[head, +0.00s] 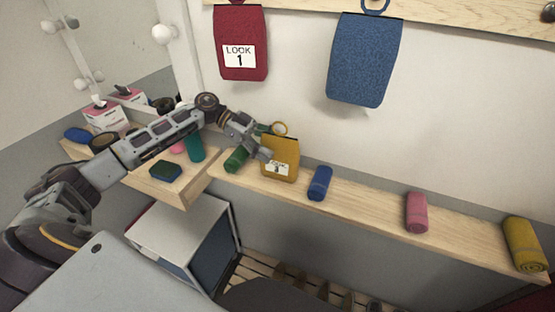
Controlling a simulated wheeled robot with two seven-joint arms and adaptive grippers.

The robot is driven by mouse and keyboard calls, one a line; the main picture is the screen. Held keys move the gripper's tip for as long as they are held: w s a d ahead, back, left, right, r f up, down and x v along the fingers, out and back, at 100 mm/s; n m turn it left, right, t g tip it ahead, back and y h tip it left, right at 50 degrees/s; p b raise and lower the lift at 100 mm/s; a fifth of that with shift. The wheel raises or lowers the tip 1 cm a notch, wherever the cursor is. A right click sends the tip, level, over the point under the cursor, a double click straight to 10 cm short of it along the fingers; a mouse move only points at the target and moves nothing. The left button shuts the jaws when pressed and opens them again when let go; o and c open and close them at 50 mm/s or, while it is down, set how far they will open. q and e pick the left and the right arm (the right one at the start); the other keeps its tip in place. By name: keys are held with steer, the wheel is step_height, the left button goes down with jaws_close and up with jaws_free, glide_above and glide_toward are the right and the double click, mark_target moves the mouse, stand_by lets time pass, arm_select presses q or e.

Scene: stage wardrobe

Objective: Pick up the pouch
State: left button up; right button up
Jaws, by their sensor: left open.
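A yellow pouch (283,155) with a ring on top and a white LOOK label stands on the wooden shelf; the label's number is hard to read. My left gripper (265,142) is open at the pouch's upper left edge, and its fingers overlap that edge in the picture. I cannot tell whether they touch it. A red pouch (240,30) labelled LOOK 1 and a blue pouch (364,60) hang from the wooden rail above. My right gripper is out of view.
On the shelf (365,208) lie a green roll (236,159), a blue roll (320,183), a pink roll (416,212) and a yellow roll (524,244). Bare shelf lies between the rolls.

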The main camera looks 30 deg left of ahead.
mark_target(279, 151)
arm_select(q)
steer(key=shift+x, duration=1.25)
steer(key=shift+d+p, duration=0.2)
steer(key=shift+p, duration=0.1)
steer(key=shift+d+f, duration=0.1)
steer(key=shift+f, duration=0.05)
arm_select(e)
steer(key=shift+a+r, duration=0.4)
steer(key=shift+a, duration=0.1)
arm_select(q)
steer(key=shift+c, duration=0.5)
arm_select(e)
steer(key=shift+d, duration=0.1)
arm_select(q)
steer(key=c, duration=1.1)
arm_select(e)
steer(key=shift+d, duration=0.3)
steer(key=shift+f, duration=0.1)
